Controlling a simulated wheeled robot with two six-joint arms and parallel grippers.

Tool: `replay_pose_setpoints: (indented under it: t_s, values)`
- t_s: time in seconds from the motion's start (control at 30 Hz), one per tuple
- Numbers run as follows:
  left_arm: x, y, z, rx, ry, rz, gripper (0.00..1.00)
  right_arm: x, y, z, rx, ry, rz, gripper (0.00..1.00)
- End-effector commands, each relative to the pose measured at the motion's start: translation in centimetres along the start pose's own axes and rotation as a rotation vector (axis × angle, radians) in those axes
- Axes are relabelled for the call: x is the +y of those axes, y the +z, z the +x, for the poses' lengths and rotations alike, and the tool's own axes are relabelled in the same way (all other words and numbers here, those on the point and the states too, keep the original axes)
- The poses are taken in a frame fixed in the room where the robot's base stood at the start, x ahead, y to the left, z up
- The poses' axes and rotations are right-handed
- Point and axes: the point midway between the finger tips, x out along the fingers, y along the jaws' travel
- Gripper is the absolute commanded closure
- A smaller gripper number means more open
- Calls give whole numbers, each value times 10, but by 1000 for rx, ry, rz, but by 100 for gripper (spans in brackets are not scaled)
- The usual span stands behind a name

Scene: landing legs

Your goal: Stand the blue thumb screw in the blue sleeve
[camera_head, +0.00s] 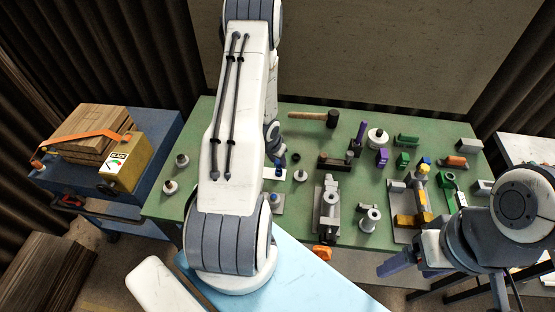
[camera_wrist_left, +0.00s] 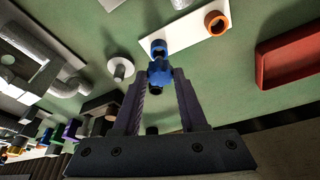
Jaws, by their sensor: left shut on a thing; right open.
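My left gripper (camera_wrist_left: 160,88) is shut on the blue thumb screw (camera_wrist_left: 160,72), whose knobbed head shows between the purple fingertips. The screw also shows in the head view (camera_head: 278,172), beside my left arm, which hides most of that gripper. The blue sleeve (camera_wrist_left: 158,46) stands on a white plate (camera_wrist_left: 188,38), just beyond the screw in the left wrist view; it is also in the head view (camera_head: 274,197). The screw appears apart from the sleeve; its height is unclear. My right gripper (camera_head: 392,266) is open and empty, at the lower right of the head view.
An orange sleeve (camera_wrist_left: 216,22) shares the white plate. A white flanged post (camera_wrist_left: 121,69) stands close by. A red tray (camera_wrist_left: 288,62) lies to the right in the wrist view. A grey vise (camera_head: 328,210) and several small parts fill the green table's right side.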

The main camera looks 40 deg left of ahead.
Motion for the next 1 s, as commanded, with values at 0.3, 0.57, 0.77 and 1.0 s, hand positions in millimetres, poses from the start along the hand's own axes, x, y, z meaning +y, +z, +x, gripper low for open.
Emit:
replay_pose_setpoints:
  t_s: [0.3, 0.57, 0.77, 1.0]
  values:
    - [0, 1, 2, 0, 0, -1, 100, 0, 0, 2, 0, 0, 0, 17]
    - [0, 3, 9, 0, 0, -1, 100, 1, 0, 8, 0, 0, 0, 17]
    - [0, 4, 14, 0, 0, -1, 100, 1, 1, 12, 0, 0, 0, 17]
    - [0, 6, 20, 0, 0, -1, 100, 1, 1, 17, 0, 0, 0, 17]
